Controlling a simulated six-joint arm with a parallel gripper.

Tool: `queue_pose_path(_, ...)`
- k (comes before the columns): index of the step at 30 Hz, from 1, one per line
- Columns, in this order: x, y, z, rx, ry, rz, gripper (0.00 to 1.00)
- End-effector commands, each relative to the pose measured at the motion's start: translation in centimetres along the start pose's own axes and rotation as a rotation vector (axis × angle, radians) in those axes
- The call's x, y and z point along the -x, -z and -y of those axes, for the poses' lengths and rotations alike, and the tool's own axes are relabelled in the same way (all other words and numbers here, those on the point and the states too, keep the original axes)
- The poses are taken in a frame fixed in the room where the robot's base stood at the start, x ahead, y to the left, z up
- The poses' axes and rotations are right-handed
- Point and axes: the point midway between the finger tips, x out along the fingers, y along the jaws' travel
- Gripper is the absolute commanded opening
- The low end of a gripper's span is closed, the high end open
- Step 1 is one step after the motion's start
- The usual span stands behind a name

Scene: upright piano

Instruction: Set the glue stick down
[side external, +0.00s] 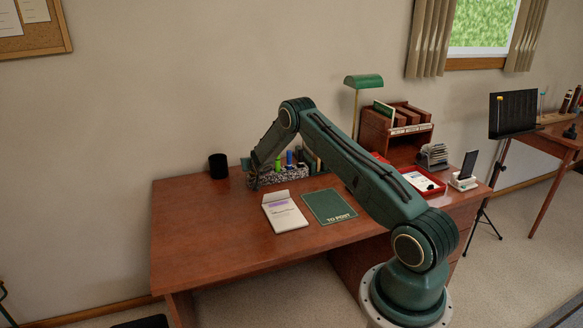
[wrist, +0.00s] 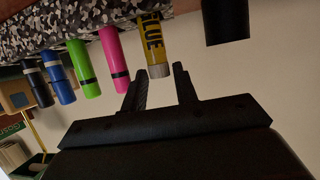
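The yellow glue stick (wrist: 154,45), with GLUE printed on it, juts out of a speckled black-and-white holder (wrist: 60,22) in the wrist view, which looks upside down. My gripper (wrist: 161,75) is open, its two black fingers apart with nothing held between them. The glue stick's end is close to the gap between the fingertips; I cannot tell whether either finger touches it. In the side view the holder (side external: 292,178) stands at the back of the desk, and my arm's end is at its left. I cannot make out the glue stick there.
A notepad (side external: 288,216) and a green TO POST mat (side external: 329,206) lie in front. The desk's left side (side external: 195,220) is clear.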

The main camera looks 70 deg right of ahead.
Motion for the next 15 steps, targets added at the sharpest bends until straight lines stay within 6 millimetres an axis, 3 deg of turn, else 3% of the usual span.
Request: queue_pose_path(15,5.0,0.1,0.0,0.002,0.001,0.0,0.29)
